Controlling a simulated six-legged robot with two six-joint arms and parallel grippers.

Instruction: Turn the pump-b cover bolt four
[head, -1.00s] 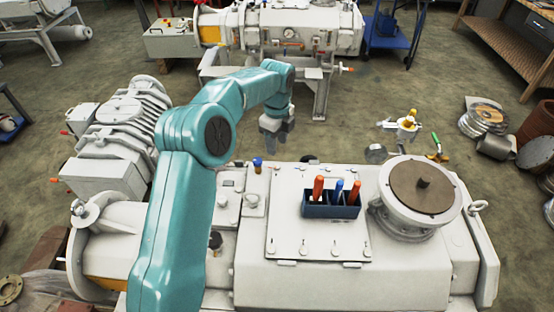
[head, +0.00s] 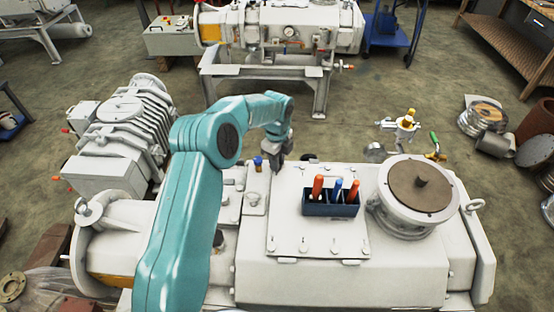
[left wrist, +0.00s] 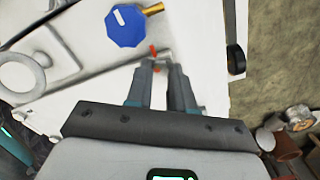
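The pale cover plate (head: 285,215) lies on top of the white pump in the head view, with several bolts such as one (head: 304,251) along its near edge. My left gripper (head: 276,168) is low at the plate's far left corner. In the left wrist view my left gripper (left wrist: 161,68) has its two fingers apart, with a small grey bolt head (left wrist: 164,56) at the fingertips. Orange-red marks show beside that bolt. Whether the fingers touch it cannot be told. The bolt is hidden by the gripper in the head view. My right gripper is not in view.
A dark tool holder (head: 330,209) with red and blue handles stands on the cover plate. Right of it is a round flanged port (head: 420,188). A blue knob (left wrist: 125,26) with a brass stem is close beside the gripper. A grey ribbed machine (head: 118,140) stands at left.

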